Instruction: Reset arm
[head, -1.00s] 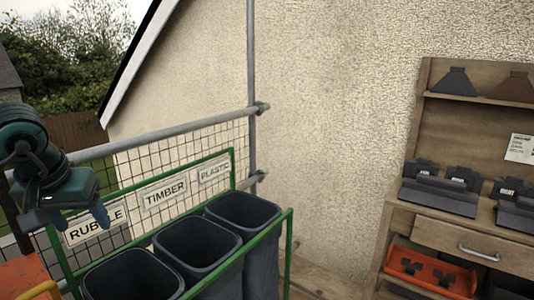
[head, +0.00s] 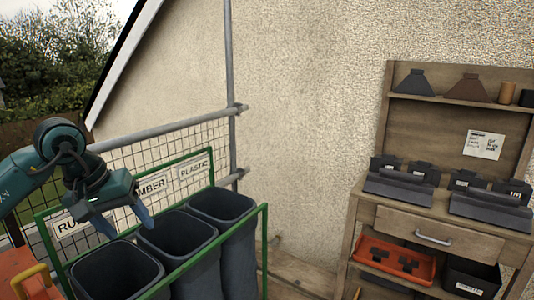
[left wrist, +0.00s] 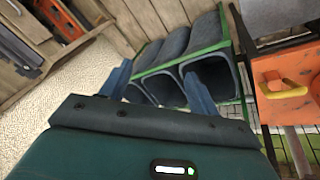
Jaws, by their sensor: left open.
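My left gripper (head: 125,226) is in the head view at the left, above the row of dark waste bins. Its two blue fingers are apart with nothing between them, so it is open and empty. In the left wrist view the open fingers (left wrist: 160,90) point toward the bins, with a clear gap between them. My right gripper is in neither view.
A grey scaffold rail (head: 170,132) runs behind. A wooden workbench (head: 365,215) with an orange tray (head: 375,257) stands right. An orange object (left wrist: 285,90) lies near the bins.

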